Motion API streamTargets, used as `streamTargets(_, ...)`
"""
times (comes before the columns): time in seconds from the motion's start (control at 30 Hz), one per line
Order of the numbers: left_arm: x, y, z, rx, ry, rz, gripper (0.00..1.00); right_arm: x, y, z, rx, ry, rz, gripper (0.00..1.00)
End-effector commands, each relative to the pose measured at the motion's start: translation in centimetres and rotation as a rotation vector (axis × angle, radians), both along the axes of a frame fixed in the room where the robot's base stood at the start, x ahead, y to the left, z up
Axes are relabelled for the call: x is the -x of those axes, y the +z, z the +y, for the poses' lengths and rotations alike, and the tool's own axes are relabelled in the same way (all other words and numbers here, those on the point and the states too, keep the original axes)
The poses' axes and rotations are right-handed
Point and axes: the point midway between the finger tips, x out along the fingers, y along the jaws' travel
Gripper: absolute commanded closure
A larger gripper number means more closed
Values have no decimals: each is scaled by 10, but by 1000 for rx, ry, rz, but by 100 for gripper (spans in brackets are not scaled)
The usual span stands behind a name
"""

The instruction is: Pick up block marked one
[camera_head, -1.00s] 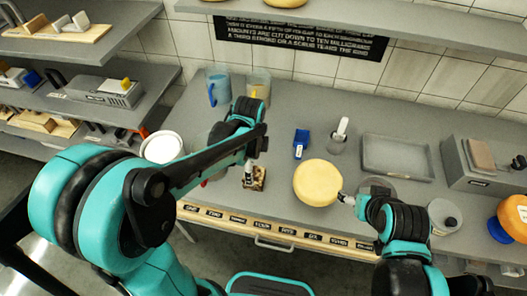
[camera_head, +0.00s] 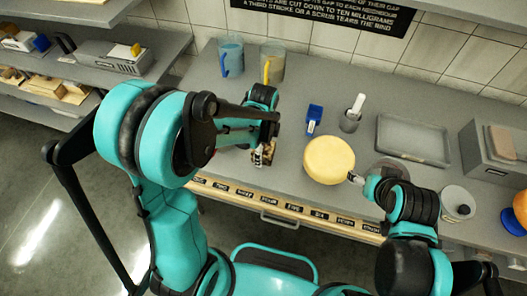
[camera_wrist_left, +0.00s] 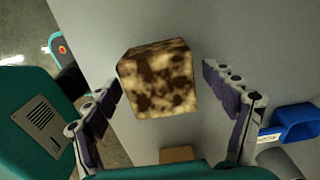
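A brown-and-cream mottled block (camera_wrist_left: 160,80) sits between the fingers of my left gripper (camera_wrist_left: 165,100) in the left wrist view, with a gap on both sides. The gripper is open. In the head view my left gripper (camera_head: 262,148) is over the same block (camera_head: 267,157) near the counter's front edge, partly covering it. I can read no number on the block. A smaller plain tan block (camera_wrist_left: 176,154) shows at the bottom of the wrist view. My right gripper (camera_head: 356,179) is at the right edge of the cheese wheel (camera_head: 329,160); its fingers are too small to judge.
A wooden strip with dark labels (camera_head: 290,209) runs along the counter front.

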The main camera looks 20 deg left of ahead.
Motion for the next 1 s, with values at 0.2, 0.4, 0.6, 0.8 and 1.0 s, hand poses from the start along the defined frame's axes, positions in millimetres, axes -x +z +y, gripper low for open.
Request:
streamTargets(0.2,0,0,0,0,0,0,73,0,0,0,0,0,0,29)
streamTargets(0.4,0,0,0,0,0,0,73,0,0,0,0,0,0,29)
streamTargets(0.6,0,10,0,0,0,0,73,0,4,0,0,0,0,29)
streamTargets(0.8,0,51,0,0,0,0,73,0,19,0,0,0,0,29)
streamTargets(1.0,0,87,0,0,1,0,73,0,30,0,0,0,0,29)
